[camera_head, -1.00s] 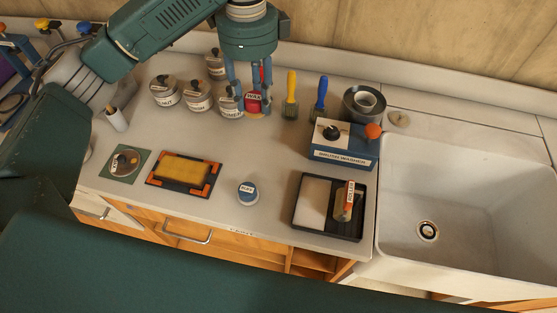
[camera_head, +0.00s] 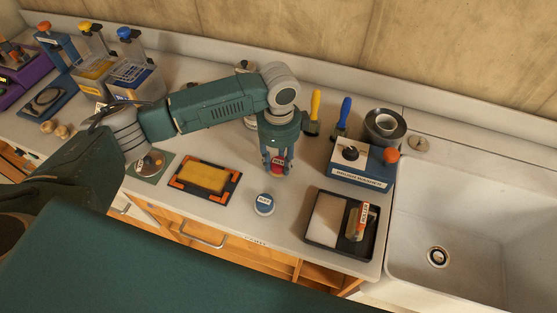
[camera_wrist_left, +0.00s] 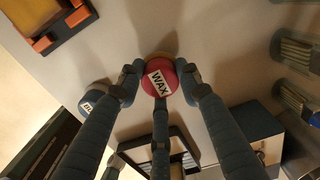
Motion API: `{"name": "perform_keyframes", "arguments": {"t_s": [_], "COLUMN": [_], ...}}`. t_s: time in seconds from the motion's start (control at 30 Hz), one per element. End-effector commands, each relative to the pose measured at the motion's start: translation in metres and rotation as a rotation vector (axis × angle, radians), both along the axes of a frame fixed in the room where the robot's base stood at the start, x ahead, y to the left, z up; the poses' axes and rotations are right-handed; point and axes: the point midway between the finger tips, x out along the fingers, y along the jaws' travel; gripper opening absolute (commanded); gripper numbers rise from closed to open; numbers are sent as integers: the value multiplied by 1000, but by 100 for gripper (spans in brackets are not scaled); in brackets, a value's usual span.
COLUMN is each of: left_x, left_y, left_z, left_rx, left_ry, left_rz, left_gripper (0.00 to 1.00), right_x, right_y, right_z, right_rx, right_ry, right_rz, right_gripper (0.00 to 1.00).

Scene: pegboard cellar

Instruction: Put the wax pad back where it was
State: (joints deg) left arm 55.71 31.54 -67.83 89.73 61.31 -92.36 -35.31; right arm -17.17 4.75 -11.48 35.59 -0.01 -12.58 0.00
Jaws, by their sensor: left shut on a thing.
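The wax pad (camera_head: 277,168) is a small round red piece with a white WAX label and a yellowish edge. My left gripper (camera_head: 278,166) is shut on it, pointing down over the middle of the counter, behind the blue-lidded round pad (camera_head: 264,203). In the left wrist view, the wax pad (camera_wrist_left: 160,77) sits between the fingers (camera_wrist_left: 158,85), and the blue pad (camera_wrist_left: 92,98) shows to its left. I cannot tell whether the wax pad touches the counter. My right gripper is not in view.
An orange-cornered frame with a yellow pad (camera_head: 206,180) lies left. A black tray (camera_head: 341,224) with a roller and a blue brush washer box (camera_head: 361,165) stand right. Two brushes (camera_head: 341,117) stand behind. The sink (camera_head: 450,210) is far right. My arm hides most tins at the back.

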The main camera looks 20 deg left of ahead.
Motion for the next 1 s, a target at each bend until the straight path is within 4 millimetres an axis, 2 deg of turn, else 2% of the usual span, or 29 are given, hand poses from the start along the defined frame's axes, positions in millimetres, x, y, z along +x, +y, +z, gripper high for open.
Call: {"name": "perform_keyframes", "arguments": {"t_s": [0.1, 0.47, 0.5, 0.57, 0.87, 1.0], "left_x": [0, 0, 0, 0, 0, 1], "left_y": [0, 0, 0, 0, 0, 0], "left_z": [-8, -12, -12, -12, -11, -1], "left_rx": [-1, 0, 0, 0, 0, -1], "left_ry": [0, 0, -1, 0, -1, -3], "left_rz": [0, 0, -1, -1, 0, -1], "left_gripper": [0, 0, 40, 52, 53, 53], "right_x": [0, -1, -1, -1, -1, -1], "right_y": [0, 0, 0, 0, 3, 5], "right_z": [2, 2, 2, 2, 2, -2], "right_rx": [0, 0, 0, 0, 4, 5], "right_ry": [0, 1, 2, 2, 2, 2], "right_rz": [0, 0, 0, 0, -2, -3], "right_gripper": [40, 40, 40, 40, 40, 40]}}
